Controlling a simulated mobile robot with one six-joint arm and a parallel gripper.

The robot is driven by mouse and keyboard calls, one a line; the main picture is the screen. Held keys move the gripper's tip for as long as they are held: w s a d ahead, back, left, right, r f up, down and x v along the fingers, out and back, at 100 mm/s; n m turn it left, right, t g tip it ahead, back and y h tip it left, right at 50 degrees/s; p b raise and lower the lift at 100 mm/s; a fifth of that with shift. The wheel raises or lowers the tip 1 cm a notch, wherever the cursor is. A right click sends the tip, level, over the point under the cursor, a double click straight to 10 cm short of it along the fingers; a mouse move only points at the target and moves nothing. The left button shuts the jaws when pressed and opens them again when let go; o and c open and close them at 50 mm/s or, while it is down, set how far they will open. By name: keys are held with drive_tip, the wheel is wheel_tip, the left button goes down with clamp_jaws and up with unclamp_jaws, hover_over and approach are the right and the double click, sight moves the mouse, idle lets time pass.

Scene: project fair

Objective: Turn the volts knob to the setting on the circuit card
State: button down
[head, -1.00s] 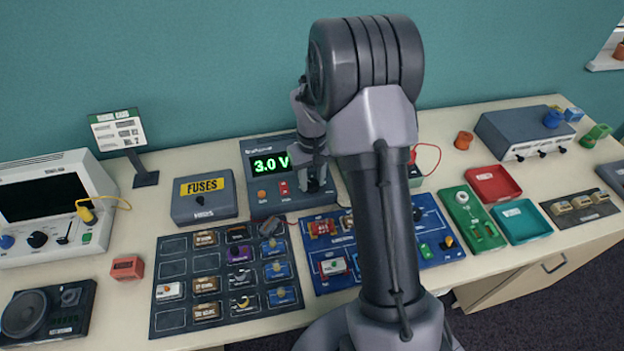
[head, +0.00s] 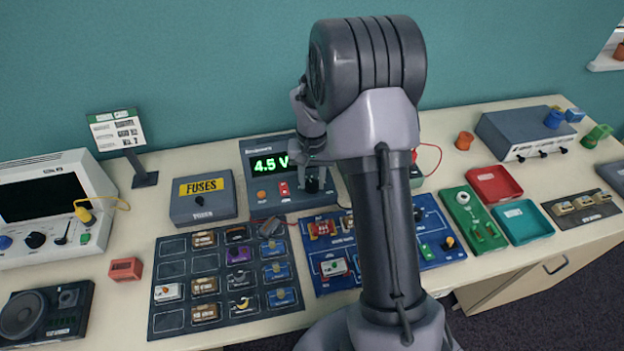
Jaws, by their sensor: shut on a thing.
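The power supply (head: 262,148) stands at the back middle of the bench, and its green display (head: 270,164) reads 4.5 V. My gripper (head: 312,184) is at the right part of its front panel, shut on the dark volts knob. The knob is mostly hidden by the gripper and my arm. The circuit card (head: 117,131) stands upright on a dark stand at the back left. Its print is too small to read surely; a last line looks like "No. 2".
A grey fuses box (head: 203,211) stands just left of the supply. A dark tray of parts (head: 174,246) and a blue circuit board (head: 440,252) lie in front. My arm hides part of the board and bench.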

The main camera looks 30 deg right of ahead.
sight(312, 183)
drive_tip(key=c, duration=1)
unclamp_jaws()
wheel_tip(312, 183, up, 18)
drive_tip(key=p, duration=0.5)
drive_tip(key=shift+f, duration=0.25)
